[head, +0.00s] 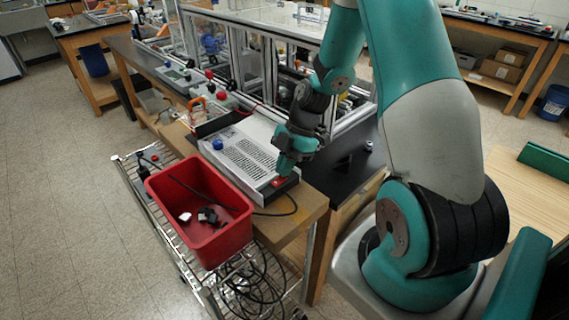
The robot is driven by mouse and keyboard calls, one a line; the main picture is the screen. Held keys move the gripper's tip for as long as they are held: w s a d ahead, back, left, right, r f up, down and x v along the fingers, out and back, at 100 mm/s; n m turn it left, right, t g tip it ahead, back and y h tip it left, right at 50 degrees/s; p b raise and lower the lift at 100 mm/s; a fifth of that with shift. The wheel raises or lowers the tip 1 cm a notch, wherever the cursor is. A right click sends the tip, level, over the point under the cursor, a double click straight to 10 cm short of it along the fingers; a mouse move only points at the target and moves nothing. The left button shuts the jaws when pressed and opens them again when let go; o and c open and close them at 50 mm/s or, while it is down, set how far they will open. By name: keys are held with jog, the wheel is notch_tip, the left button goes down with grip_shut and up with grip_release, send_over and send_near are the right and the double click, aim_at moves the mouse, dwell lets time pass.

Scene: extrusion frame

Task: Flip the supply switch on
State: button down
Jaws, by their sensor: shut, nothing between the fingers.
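A grey supply box (245,152) with a vented top and a blue knob lies on the wooden bench. A red switch (279,181) shows on its dark front end, near the bench's front edge. My gripper (284,169) is shut and empty. Its tip is right at the front end of the box, just above the red switch. I cannot tell whether it touches the switch. The switch is partly hidden by the gripper, and its position cannot be made out.
A red bin (198,203) with small dark and white items stands on a wire cart (182,270) in front of the bench. A black cable (276,213) hangs by the box. An aluminium extrusion frame (270,65) with clear panels stands behind the box.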

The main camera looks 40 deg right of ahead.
jog(key=shift+d+f+y+b, duration=0.2)
jog(key=shift+f+y+b, duration=0.2)
jog(key=shift+f+b, duration=0.25)
jog(key=shift+r, duration=0.35)
jog(key=shift+r+p, duration=0.65)
jog(key=shift+r, duration=0.1)
